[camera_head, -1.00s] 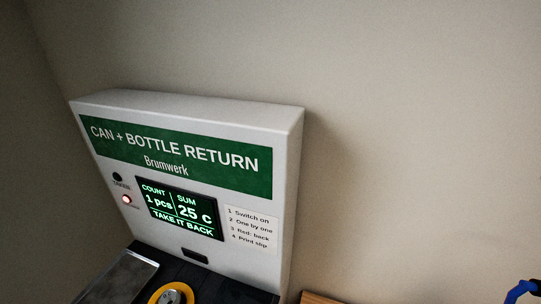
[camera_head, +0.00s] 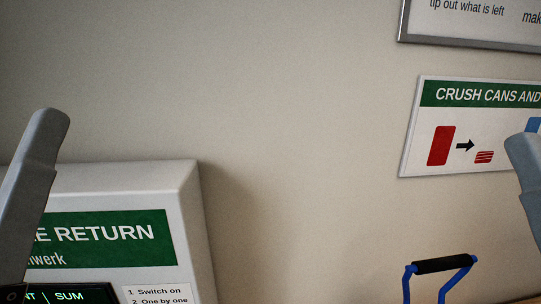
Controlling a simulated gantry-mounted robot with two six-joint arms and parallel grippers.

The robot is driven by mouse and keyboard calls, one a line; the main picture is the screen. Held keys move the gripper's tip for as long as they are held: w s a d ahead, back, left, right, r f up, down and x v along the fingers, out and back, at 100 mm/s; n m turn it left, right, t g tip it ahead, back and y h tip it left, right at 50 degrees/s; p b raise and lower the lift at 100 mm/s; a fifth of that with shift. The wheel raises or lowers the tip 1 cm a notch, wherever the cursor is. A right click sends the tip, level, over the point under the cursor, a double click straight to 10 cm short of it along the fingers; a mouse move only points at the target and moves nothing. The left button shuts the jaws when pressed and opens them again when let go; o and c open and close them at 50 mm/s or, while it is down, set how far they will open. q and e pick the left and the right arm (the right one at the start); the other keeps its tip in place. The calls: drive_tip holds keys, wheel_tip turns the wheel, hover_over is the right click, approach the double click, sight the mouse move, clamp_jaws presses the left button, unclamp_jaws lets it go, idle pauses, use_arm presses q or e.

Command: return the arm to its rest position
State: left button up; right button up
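In the head view, a grey link of my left arm (camera_head: 35,180) rises at the left edge, in front of the return machine. A grey link of my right arm (camera_head: 526,165) shows at the right edge, in front of the crushing sign. Neither gripper is in the picture, so I cannot see their fingers or anything in them.
The can and bottle return machine (camera_head: 185,205) stands at lower left, its screen (camera_head: 88,292) partly cut off. A blue frame with a black handle (camera_head: 440,265) stands at lower right. A crushing sign (camera_head: 480,125) and another sign (camera_head: 480,20) hang on the bare wall.

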use_arm(q)
wheel_tip(320, 180, up, 12)
drive_tip(key=d+m+h+p, duration=0.1)
drive_tip(key=m+h+p, duration=0.1)
drive_tip(key=p, duration=1)
drive_tip(key=shift+m+p, duration=0.35)
drive_tip(key=shift+m, duration=0.45)
drive_tip(key=shift+d, duration=0.1)
idle(3.4)
